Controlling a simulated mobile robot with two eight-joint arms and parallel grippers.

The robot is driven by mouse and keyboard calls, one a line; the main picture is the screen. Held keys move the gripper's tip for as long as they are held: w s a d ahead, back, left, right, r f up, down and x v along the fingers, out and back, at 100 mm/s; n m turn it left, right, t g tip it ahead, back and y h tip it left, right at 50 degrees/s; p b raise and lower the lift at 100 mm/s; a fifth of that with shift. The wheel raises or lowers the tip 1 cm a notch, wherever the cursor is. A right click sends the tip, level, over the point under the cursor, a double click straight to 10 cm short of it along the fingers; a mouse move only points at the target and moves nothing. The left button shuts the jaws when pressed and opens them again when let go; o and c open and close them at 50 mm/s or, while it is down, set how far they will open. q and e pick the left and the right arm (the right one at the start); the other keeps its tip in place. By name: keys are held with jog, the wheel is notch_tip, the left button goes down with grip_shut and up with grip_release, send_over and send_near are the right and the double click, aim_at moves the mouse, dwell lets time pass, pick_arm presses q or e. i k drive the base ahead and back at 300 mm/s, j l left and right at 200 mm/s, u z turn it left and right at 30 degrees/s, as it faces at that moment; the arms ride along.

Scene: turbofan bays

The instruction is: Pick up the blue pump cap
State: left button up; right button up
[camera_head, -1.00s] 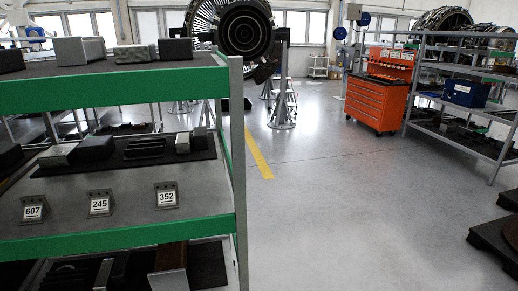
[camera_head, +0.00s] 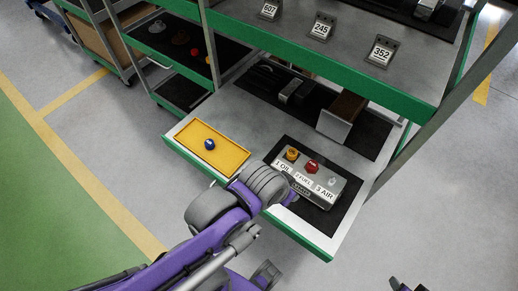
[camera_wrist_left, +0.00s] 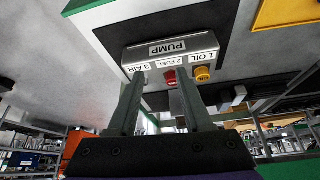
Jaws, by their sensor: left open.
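The blue pump cap (camera_head: 209,144) sits on the yellow tray (camera_head: 230,167), on the lowest green-edged shelf in the head view. The grey pump block (camera_head: 318,193) lies to its right on a dark mat; a yellow cap (camera_head: 292,154) is at OIL, a red cap (camera_head: 311,166) at FUEL, and a bare grey fitting at AIR. My left gripper (camera_wrist_left: 160,78) is open and empty, its fingers before the pump block in the left wrist view. In the head view my wrist hides most of it. A dark part at the bottom right (camera_head: 405,285) may be my right gripper; its jaws are unclear.
The upper shelf with number tags 607 (camera_head: 269,10), 245 (camera_head: 321,28) and 352 (camera_head: 382,52) overhangs the rear of the lowest shelf. Grey uprights flank it. A rack with caps (camera_head: 180,38) stands at the left. Floor in front is clear.

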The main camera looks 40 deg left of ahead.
aim_at(209, 145)
jog(key=u, duration=1.45)
